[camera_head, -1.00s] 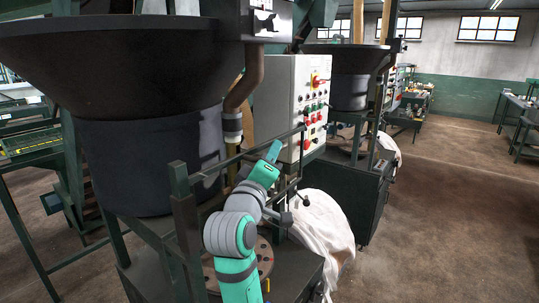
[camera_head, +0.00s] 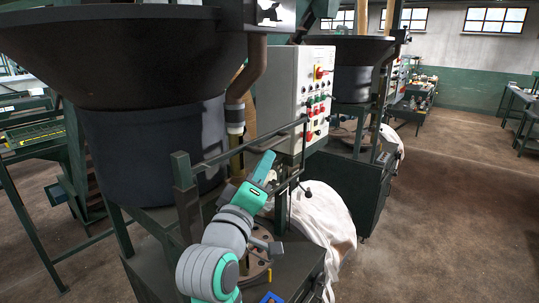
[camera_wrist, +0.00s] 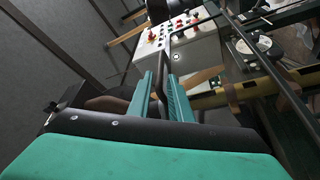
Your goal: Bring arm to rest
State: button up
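My gripper shows in the wrist view (camera_wrist: 161,80) with two teal fingers apart and nothing clearly held between them. A dark bar shows in line with the gap; I cannot tell whether it lies between the fingers or beyond them. In the head view my arm reaches up from the bottom, bent, in front of the machine frame and below the control box. Its teal end is close to the dark rails (camera_head: 235,153); contact cannot be told. The white bulk bag (camera_head: 322,222) hangs right of my arm, apart from it.
A large dark hopper (camera_head: 150,130) fills the left. The control box (camera_head: 295,95) with coloured buttons stands behind my arm and also shows in the wrist view (camera_wrist: 190,52). A second hopper (camera_head: 352,70) stands farther back. Open brown floor (camera_head: 460,220) lies to the right.

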jog(key=shift+v, duration=0.85)
jog(key=s+f+m+g+y, duration=0.1)
jog(key=s+f+y, duration=0.35)
jog(key=f, duration=1.45)
jog(key=s+f+g+y, duration=0.1)
jog(key=s+f, duration=0.6)
jog(key=f, duration=1.1)
jog(key=s+d+f+m+g, duration=0.1)
jog(key=s+f+m, duration=0.1)
jog(key=s+f, duration=0.45)
jog(key=s+d+f+m, duration=0.1)
jog(key=s+f+m, duration=0.15)
jog(key=s, duration=0.75)
jog(key=s+d+f+m+g, duration=0.1)
jog(key=s+d+m, duration=0.1)
jog(key=s, duration=1.3)
jog(key=shift+m, duration=0.55)
